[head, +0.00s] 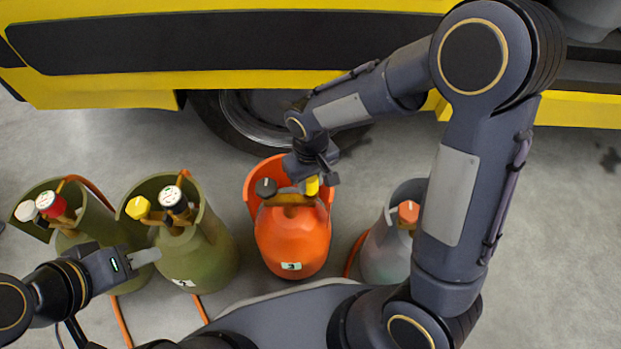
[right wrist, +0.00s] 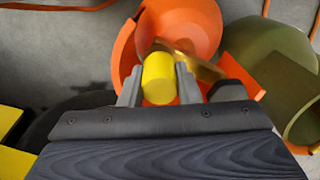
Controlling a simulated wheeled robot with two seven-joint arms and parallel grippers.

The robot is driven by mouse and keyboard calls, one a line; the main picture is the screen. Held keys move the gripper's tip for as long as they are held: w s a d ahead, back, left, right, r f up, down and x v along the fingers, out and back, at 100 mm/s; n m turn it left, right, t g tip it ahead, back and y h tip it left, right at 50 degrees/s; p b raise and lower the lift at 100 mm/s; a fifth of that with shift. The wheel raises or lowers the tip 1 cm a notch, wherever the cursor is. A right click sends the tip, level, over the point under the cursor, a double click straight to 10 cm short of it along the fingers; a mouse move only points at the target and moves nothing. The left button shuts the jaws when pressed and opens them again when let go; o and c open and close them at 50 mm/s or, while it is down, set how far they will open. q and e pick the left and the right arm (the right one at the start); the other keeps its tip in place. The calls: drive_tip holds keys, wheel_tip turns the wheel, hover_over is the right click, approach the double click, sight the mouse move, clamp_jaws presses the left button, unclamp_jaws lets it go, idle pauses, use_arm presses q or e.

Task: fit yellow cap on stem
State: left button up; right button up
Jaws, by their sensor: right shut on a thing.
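The yellow cap (right wrist: 159,78) is between the two fingers of my right gripper (right wrist: 158,88), which is shut on it. In the head view the yellow cap (head: 312,186) is at the right side of the brass valve (head: 289,199) on the orange cylinder (head: 292,243). In the right wrist view the cap hides the stem end, so I cannot tell whether it is seated. A dark cap (head: 266,187) is on the valve's left side. My left gripper (head: 145,257) is at the lower left, in front of the green cylinders; its finger gap is not clear.
Two green cylinders (head: 200,258) with white, red, yellow and black caps stand at left. A grey cylinder (head: 386,258) with an orange cap stands at right, partly behind my right arm. Orange hoses lie on the floor. A yellow vehicle (head: 110,88) with a wheel is behind.

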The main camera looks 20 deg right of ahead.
drive_tip(key=shift+f+b, duration=0.65)
drive_tip(key=shift+f, duration=0.15)
idle(0.4)
drive_tip(key=o, duration=1.1)
drive_tip(key=shift+c, duration=0.2)
drive_tip(key=shift+r, duration=0.1)
wheel_tip(320, 180, up, 8)
drive_tip(key=p, duration=0.3)
drive_tip(key=shift+p, duration=0.4)
